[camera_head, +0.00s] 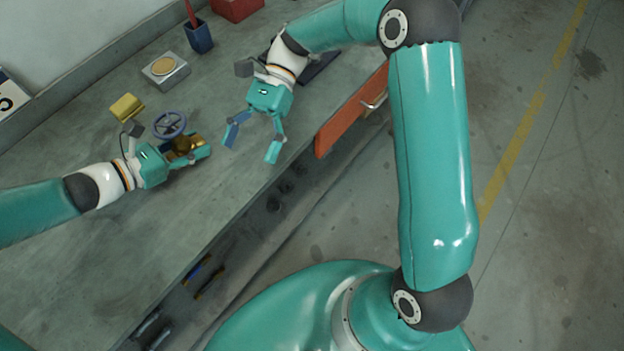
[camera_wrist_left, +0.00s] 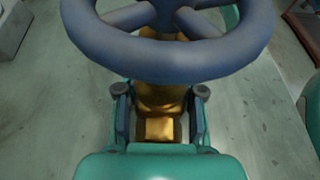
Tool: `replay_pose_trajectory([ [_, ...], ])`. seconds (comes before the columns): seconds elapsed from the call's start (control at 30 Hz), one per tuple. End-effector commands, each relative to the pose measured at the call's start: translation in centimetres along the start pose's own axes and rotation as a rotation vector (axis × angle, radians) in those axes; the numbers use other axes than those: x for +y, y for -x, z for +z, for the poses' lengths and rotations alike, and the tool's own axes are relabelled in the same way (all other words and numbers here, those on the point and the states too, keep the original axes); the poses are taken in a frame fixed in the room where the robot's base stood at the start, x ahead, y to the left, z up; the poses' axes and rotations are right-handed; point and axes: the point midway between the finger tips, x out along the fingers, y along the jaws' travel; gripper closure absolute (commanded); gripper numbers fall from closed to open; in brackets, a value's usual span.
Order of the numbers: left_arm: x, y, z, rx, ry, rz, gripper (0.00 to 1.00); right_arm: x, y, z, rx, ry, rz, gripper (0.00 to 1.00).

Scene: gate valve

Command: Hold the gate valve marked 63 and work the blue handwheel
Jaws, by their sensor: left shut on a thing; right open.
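The gate valve has a brass body (camera_head: 181,144) and a blue handwheel (camera_head: 169,125) on top. My left gripper (camera_head: 182,147) is shut on the brass body. In the left wrist view the brass body (camera_wrist_left: 160,98) sits between the fingers of my left gripper (camera_wrist_left: 160,115), with the blue handwheel (camera_wrist_left: 170,50) large above it. The marking 63 cannot be read. My right gripper (camera_head: 253,141) is open and empty, to the right of the valve and apart from the handwheel.
A yellow block (camera_head: 127,107) lies on the grey workbench (camera_head: 90,285) behind the valve. A square device with a round top (camera_head: 165,70), a blue cup (camera_head: 199,37) and a red box (camera_head: 237,8) stand farther back. An orange drawer (camera_head: 345,117) stands open at the bench's front edge.

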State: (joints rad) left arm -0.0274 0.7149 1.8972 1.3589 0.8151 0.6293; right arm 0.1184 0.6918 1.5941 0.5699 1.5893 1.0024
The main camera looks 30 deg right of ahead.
Motion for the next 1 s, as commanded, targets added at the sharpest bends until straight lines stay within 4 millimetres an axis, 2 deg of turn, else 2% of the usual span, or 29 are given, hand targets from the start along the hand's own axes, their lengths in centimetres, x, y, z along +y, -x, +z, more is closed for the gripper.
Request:
replay_pose_trajectory([
  [0.27, 0.0, 0.0, 0.0, 0.000, 0.001, -0.001, 1.00, 4.7, -2.3, -2.0, 0.156, -0.010, 0.087, 0.08],
  [0.53, 0.0, 0.0, 0.0, 0.000, 0.001, -0.001, 1.00, 8.9, -3.8, -5.1, 0.307, -0.002, 0.147, 0.08],
  [0.8, 0.0, 0.0, 0.0, 0.000, 0.001, -0.001, 1.00, 9.5, -3.8, -9.6, 0.520, 0.271, 0.060, 0.08],
  [1.0, 0.0, 0.0, 0.0, 0.000, 0.001, -0.001, 1.00, 9.1, -2.9, -12.1, 0.680, 0.517, 0.015, 0.08],
])
